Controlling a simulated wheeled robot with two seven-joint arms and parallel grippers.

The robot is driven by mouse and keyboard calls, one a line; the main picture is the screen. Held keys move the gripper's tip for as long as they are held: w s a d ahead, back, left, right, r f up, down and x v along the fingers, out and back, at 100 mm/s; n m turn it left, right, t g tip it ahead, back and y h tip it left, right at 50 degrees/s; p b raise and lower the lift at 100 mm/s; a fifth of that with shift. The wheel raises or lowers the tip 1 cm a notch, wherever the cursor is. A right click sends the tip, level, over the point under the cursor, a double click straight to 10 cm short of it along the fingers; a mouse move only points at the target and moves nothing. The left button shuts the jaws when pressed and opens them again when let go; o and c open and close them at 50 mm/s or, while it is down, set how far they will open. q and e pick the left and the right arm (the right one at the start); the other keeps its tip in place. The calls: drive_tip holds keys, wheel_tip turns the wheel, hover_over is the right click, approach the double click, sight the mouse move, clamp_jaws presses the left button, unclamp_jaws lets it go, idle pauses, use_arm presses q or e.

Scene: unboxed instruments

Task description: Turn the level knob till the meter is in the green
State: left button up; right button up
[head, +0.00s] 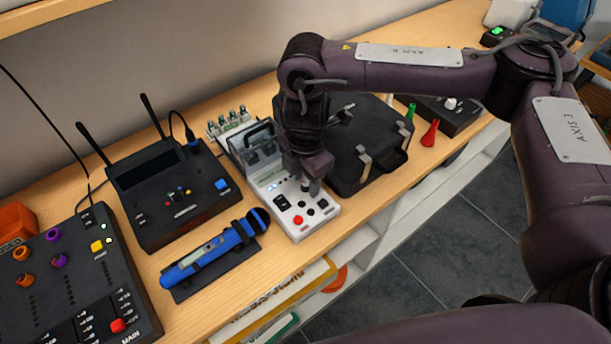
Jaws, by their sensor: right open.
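A white instrument (304,229) stands on the bench in the middle of the view. Its near panel carries a red button (298,219), black controls (282,202) and small lit blue-white lights (272,187). My right gripper (306,186) points down over this panel. A small dark knob shows at its fingertips, but I cannot tell whether the fingers touch it. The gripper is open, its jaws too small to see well. I cannot make out a meter needle or a green band; my arm hides part of the instrument. My left gripper is out of view.
A black case (368,145) stands close on the right. A blue microphone-like device (214,252) lies to the left, with a black receiver (172,195) behind it and a mixer (70,280) farther left.

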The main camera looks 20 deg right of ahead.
sight(305, 183)
wheel_tip(305, 183, up, 8)
drive_tip(key=shift+f, duration=0.1)
idle(0.4)
idle(0.4)
